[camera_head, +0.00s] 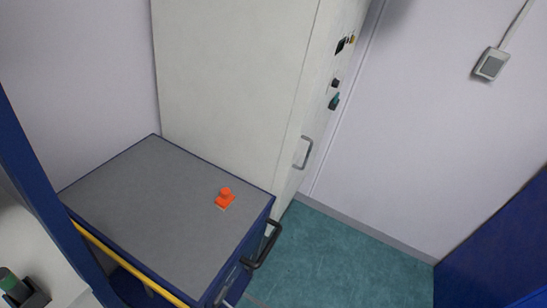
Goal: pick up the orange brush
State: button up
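The orange brush (225,198) is a small orange piece with a knob on top and a squarish base. A thin pale edge shows along its lower side. It stands on the grey top of a blue cabinet (150,200), near the right edge, with nothing touching it. My gripper is not in view.
A tall cream cabinet (230,80) with a handle and knobs stands directly behind the blue one. A black handle (264,245) juts from the blue cabinet's right side. A yellow rail (130,264) and a blue post (35,180) are at left. Green floor (345,260) is clear.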

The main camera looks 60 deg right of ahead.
aim_at(226, 198)
jog(key=z, duration=0.8)
jog(key=i, duration=1)
jog(key=u, duration=0.1)
